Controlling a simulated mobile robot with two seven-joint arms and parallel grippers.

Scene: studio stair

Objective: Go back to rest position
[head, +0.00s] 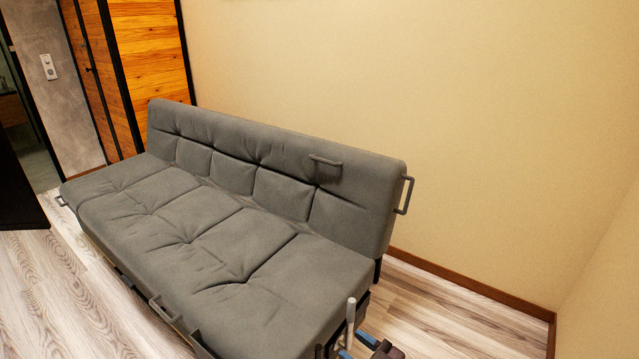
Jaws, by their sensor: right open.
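My right gripper (350,338) shows at the bottom edge, just in front of the sofa's near right corner. Only its front end with blue and dark parts is in the picture; the rest is cut off. It is open. A short upright grey bar (350,313) stands at the gripper, between or just beside its fingers; I cannot tell whether they touch. I cannot tell if the bar is a handle of the sofa. My left gripper is not in view.
A grey sofa (225,225) with several grey handles fills the middle. A beige wall (430,100) stands behind it. Wooden panels (150,60) and a doorway (22,130) are at the left. Wood floor (50,290) is clear at the lower left and right of the sofa.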

